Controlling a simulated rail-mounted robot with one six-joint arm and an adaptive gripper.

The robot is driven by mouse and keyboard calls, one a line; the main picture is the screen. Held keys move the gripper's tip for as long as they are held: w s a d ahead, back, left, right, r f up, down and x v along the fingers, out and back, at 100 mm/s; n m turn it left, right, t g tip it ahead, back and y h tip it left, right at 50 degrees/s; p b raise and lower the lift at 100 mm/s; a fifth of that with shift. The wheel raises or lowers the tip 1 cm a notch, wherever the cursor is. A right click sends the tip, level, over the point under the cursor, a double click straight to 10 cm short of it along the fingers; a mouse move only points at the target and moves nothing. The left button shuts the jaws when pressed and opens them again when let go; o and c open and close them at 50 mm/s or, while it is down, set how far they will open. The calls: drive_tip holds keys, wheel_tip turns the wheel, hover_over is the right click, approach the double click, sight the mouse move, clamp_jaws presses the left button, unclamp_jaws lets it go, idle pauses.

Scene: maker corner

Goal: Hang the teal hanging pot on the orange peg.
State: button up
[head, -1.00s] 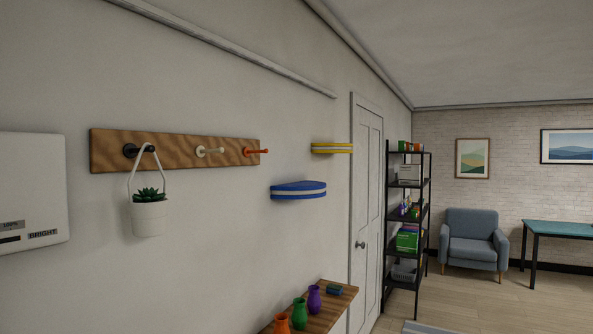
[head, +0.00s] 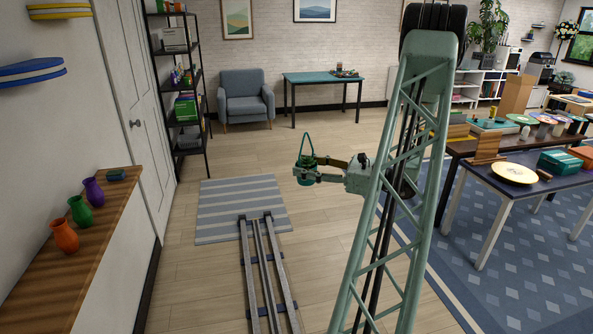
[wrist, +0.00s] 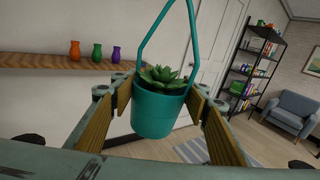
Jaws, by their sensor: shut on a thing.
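The teal hanging pot (head: 304,166) is in my gripper (head: 318,170) in the head view, held above the floor to the left of my arm. In the wrist view the pot (wrist: 158,112) sits upright between the two fingers of my gripper (wrist: 160,115). A green succulent (wrist: 160,78) grows in it, and its teal hanger loop rises out of the top of that view. The orange peg is in neither current view.
A wooden shelf (head: 95,235) on the left wall carries orange, green and purple vases. Blue (head: 32,72) and yellow (head: 60,11) wall shelves are above. A black rack (head: 185,90) stands by the door. Tables stand at right. Floor around the rails (head: 262,270) is open.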

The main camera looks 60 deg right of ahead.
drive_tip(key=w+a+r+p, duration=0.1)
drive_tip(key=w+r+p, duration=0.1)
drive_tip(key=r, duration=1.2)
drive_tip(key=w+a+r+p, duration=0.1)
drive_tip(key=w+r+p, duration=0.2)
drive_tip(key=r, duration=1.1)
drive_tip(key=w+a+r+m+h+p, duration=0.1)
drive_tip(key=w+a+r+p, duration=0.1)
drive_tip(key=r, duration=1.1)
drive_tip(key=shift+w+r+p, duration=0.4)
drive_tip(key=shift+w+p, duration=0.05)
drive_tip(key=shift+p, duration=0.2)
